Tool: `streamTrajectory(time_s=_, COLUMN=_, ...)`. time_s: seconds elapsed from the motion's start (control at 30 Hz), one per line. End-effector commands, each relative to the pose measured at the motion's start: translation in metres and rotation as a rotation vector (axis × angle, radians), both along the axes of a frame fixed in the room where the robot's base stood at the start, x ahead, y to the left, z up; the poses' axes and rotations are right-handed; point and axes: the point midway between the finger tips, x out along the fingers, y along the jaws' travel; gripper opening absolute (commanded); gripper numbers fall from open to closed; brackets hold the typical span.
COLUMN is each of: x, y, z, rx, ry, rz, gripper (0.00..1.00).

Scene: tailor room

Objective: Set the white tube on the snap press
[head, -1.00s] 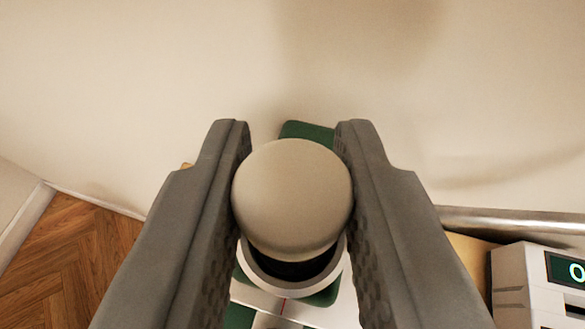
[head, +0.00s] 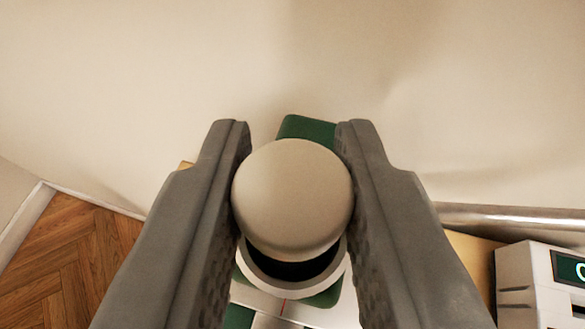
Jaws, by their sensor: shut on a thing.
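My gripper (head: 292,185) is shut on a pale, beige-white round-ended thing, taken as the white tube (head: 292,195). I see it nearly end-on between the two grey fingers, so its length is hidden. The green and white snap press (head: 308,128) lies below and behind it, mostly covered by the tube and fingers. A pale ring with a dark inside (head: 293,288) shows just under the tube's near edge. I cannot tell whether the tube touches it.
A white device with a green-lit display (head: 525,285) stands at the lower right. A metal rail (head: 510,217) runs along the pale wall (head: 120,90) there. Wooden floor (head: 70,255) shows at the lower left.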

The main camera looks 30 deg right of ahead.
Motion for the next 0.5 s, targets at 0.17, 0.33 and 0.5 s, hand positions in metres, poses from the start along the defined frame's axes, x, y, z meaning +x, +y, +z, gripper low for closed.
streamTrajectory(time_s=0.17, x=0.0, y=0.0, z=-0.003, rx=0.0, ry=0.0, rz=0.0, gripper=0.02)
streamTrajectory(time_s=0.33, x=0.0, y=0.0001, z=-0.0058, rx=0.0, ry=0.0, rz=0.0, gripper=0.02)
streamTrajectory(time_s=0.5, x=0.0001, y=0.0001, z=-0.006, rx=0.0, ry=0.0, rz=0.0, gripper=0.34)
